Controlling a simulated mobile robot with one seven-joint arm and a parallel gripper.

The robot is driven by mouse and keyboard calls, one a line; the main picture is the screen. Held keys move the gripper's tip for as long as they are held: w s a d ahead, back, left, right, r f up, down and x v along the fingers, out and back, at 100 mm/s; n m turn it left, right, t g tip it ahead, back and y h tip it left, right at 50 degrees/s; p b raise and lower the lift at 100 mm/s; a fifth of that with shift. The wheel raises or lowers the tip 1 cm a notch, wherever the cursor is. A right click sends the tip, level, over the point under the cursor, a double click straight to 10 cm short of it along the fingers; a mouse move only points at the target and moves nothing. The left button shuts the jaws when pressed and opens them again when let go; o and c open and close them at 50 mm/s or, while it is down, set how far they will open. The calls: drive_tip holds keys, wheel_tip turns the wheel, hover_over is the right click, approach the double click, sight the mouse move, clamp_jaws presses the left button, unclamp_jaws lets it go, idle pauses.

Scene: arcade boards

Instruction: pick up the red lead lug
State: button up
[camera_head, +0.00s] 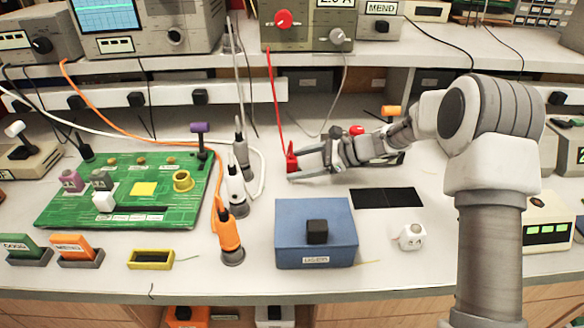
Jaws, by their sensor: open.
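The red lead lug (291,162) stands on the bench at the lower end of a red lead (275,100), which runs down from the grey-green supply unit. My gripper (297,165) reaches in from the right, low over the bench, fingers pointing left. Its jaws are open and the fingertips are right at the lug, which seems to lie at the mouth of the jaws. I cannot tell whether a finger touches it.
A green circuit board (60,212) with several parts lies at left. Grey, white and orange lead plugs (231,240) stand beside it. A blue box (290,225) stands in front of my gripper.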

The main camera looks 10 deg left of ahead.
clamp_jaws()
idle(0.3)
drive_tip(key=shift+r, duration=0.1)
